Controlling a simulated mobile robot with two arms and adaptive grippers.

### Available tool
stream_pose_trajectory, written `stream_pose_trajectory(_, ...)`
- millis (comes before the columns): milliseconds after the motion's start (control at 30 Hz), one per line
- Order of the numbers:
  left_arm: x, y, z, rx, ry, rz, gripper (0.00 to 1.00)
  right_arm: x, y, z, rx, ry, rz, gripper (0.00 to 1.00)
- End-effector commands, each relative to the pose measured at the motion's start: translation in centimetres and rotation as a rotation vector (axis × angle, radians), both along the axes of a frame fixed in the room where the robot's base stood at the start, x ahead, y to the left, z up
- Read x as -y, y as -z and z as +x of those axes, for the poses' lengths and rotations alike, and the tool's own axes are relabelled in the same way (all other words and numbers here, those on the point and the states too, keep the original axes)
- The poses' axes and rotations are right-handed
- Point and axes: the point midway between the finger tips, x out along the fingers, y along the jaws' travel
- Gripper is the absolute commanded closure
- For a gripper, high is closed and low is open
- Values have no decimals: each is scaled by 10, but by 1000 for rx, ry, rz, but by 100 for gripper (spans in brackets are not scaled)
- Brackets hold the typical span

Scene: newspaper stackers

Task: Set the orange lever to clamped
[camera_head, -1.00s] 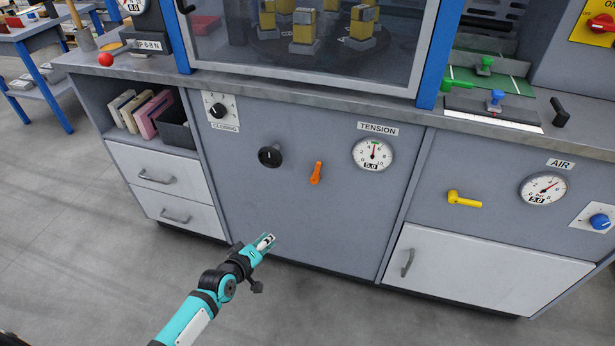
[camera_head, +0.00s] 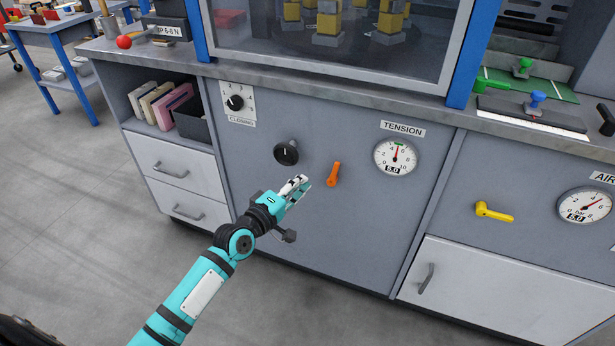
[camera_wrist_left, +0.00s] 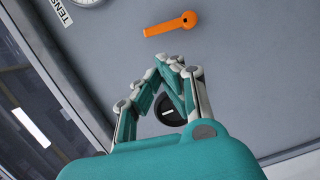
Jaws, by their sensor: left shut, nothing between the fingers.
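The orange lever (camera_head: 333,173) is on the grey front panel, between the black knob and the tension gauge. In the head view its handle points down and slightly left from its pivot. The lever also shows in the left wrist view (camera_wrist_left: 171,24), at the top, beyond my fingertips. My left gripper (camera_head: 300,184) is in front of the panel, just left of and slightly below the lever, apart from it. Its fingers are shut and empty, and they also show in the wrist view (camera_wrist_left: 172,62). My right gripper is in neither view.
A black knob (camera_head: 286,152) is close above my left gripper; the wrist view shows it partly behind the fingers (camera_wrist_left: 168,112). The tension gauge (camera_head: 396,157) is right of the lever. A yellow lever (camera_head: 493,212) is farther right. The panel below the orange lever is clear.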

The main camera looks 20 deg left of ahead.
Motion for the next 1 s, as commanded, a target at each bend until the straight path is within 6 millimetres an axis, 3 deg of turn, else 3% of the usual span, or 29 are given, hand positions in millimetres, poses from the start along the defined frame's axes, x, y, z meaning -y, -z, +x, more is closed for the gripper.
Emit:
stream_pose_trajectory(300,16,3,56,3,1,-1,100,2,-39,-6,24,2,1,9)
stream_pose_trajectory(500,23,5,78,0,0,0,100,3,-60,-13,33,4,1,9)
stream_pose_trajectory(1000,24,4,84,-1,1,2,100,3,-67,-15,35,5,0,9)
